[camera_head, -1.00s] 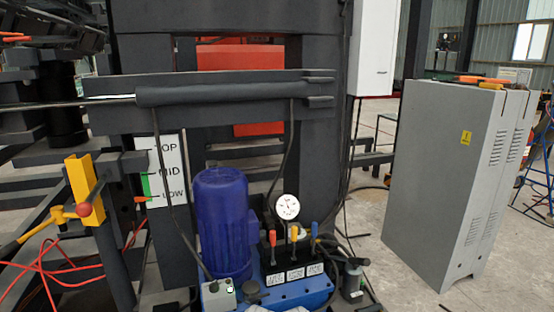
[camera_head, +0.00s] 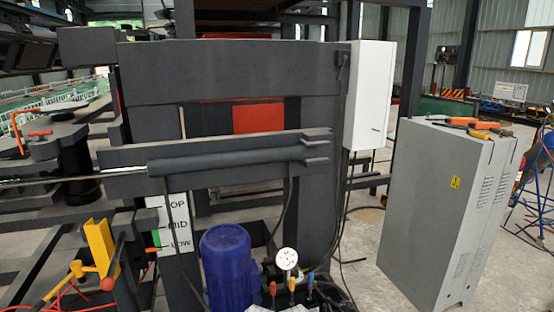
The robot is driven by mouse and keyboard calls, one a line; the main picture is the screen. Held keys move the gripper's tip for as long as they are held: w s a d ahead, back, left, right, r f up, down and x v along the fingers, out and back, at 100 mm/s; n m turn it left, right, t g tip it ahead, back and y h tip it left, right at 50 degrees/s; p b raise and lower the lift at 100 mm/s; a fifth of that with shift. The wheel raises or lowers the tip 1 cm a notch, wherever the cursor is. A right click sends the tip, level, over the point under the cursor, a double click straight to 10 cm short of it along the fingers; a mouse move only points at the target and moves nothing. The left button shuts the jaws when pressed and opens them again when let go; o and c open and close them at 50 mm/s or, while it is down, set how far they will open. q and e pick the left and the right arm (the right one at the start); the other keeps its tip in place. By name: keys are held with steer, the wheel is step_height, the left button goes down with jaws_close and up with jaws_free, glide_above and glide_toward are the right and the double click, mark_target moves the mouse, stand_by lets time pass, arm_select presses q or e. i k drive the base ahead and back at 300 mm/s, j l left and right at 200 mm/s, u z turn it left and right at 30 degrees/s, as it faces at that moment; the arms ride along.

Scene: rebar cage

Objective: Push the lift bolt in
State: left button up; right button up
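At the lower left stands a yellow bracket (camera_head: 99,242) on a dark post. A yellow rod (camera_head: 60,284) with a red ball (camera_head: 107,284) runs at it; this looks like the lift bolt, though I cannot tell how deep it sits. Neither of my grippers is in view.
A blue motor (camera_head: 226,265) with a pressure gauge (camera_head: 287,259) and coloured levers stands at the bottom middle. A dark steel frame (camera_head: 230,75) fills the centre. A grey cabinet (camera_head: 440,210) with tools on top stands at the right. Red cables lie at the lower left.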

mark_target(108, 282)
steer(key=u, duration=1.3)
steer(key=j+u, duration=0.15)
steer(key=u, duration=0.3)
